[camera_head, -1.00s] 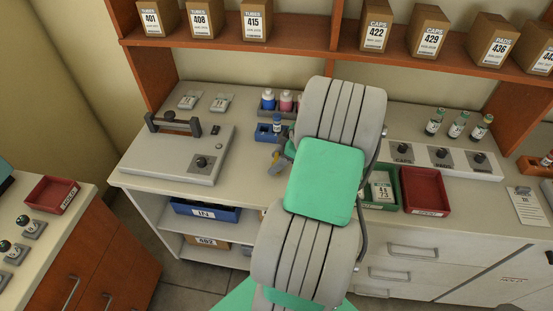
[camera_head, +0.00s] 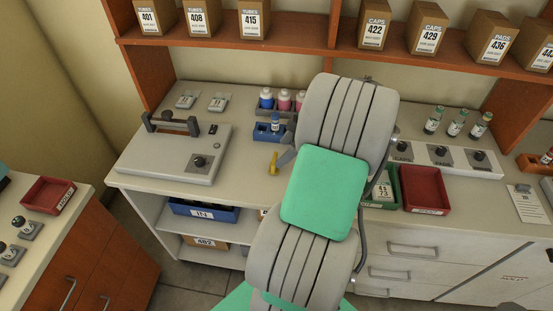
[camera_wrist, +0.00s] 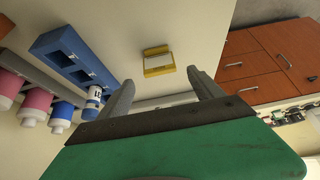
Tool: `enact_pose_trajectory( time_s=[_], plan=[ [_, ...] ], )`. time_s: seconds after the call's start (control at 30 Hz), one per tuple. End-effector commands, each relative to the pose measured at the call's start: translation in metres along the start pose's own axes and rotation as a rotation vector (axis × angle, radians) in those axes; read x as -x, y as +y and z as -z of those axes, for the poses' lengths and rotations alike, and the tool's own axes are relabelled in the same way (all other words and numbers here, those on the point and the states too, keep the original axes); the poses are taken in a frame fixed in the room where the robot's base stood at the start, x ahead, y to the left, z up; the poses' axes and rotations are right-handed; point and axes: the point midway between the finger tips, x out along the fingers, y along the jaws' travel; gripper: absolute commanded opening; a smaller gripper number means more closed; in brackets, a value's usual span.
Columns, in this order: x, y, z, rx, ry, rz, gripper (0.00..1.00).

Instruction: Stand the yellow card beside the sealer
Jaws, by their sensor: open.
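The yellow card (camera_head: 273,163) is on the counter to the right of the sealer (camera_head: 170,154), with a gap of bare counter between them. It looks narrow and upright in the head view. In the head view my arm hides most of the gripper; one grey finger shows just right of the card.
A blue rack (camera_head: 268,132) holding a vial stands behind the card, with blue- and pink-bodied bottles (camera_head: 284,102) behind it. Right of my arm are a green tray (camera_head: 392,187) and a red tray (camera_head: 424,190). A shelf with boxes (camera_head: 250,19) runs above.

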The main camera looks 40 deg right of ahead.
Motion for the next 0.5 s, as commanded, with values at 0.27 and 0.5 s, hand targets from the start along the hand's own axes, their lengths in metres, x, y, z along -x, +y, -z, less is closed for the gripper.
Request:
enact_pose_trajectory(
  time_s=[0.27, 0.5],
  plan=[
    [0.055, 0.0, -0.001, -0.001, 0.0, 0.0, 0.76],
    [0.055, -0.005, 0.022, -0.02, -0.022, 0.006, 0.76]
  ],
)
